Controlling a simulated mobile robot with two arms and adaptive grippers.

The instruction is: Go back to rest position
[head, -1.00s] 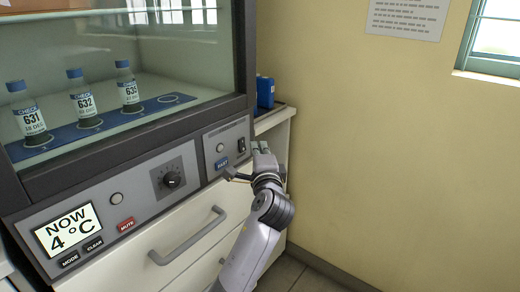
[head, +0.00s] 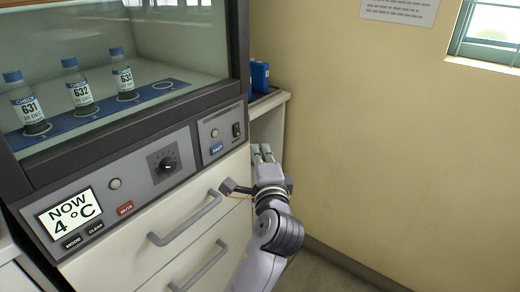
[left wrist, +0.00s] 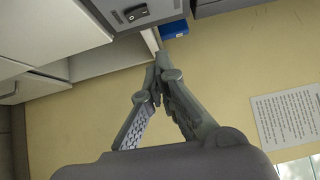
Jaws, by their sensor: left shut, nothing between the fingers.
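My left gripper (head: 262,152) is in front of the right end of the incubator cabinet in the head view, below the control panel. In the left wrist view its fingers (left wrist: 160,62) meet at the tips, with nothing between them. The incubator (head: 180,108) holds three bottles behind its glass, labelled 631 (head: 28,105), 632 (head: 78,88) and what looks like 633 (head: 123,76). Its display (head: 70,215) reads "NOW 4 °C". My right gripper is in neither view.
White drawers with handles (head: 186,222) stand below the panel, close to my left arm. Blue items (head: 259,76) sit on a shelf (head: 268,103) beside the incubator. The yellow wall (head: 370,150) and a strip of floor (head: 320,270) to the right are clear.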

